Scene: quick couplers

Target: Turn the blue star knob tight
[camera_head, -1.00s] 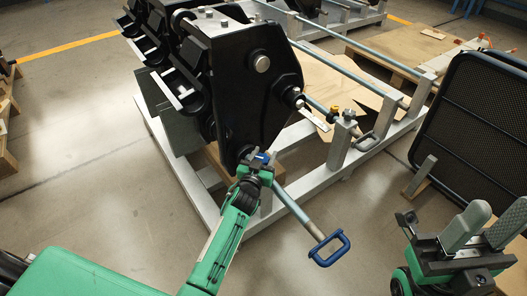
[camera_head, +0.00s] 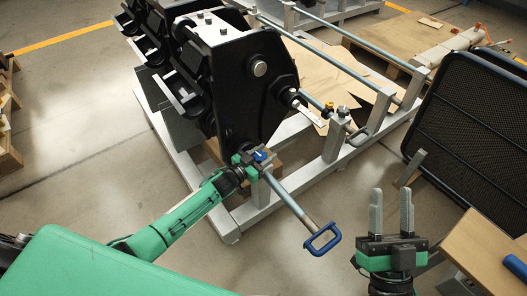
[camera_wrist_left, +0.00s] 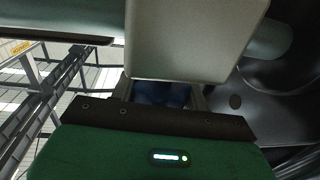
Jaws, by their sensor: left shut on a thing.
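The blue star knob (camera_head: 261,156) shows as a small blue shape at the lower front of the black coupler (camera_head: 246,80). My left gripper (camera_head: 252,158) is at the knob and shut on it; its jaws hide most of the knob. In the left wrist view, a dark blue patch of the knob (camera_wrist_left: 163,94) shows between the jaws, partly covered by a large pale grey block. My right gripper (camera_head: 391,212) is open and empty, fingers up, well to the right of the knob.
A rod with a blue D-shaped handle (camera_head: 323,239) sticks out just right of my left gripper. The grey steel frame (camera_head: 245,219) runs under the coupler. A black mesh panel (camera_head: 475,125) and a wooden surface (camera_head: 495,245) stand at the right. The floor at front centre is clear.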

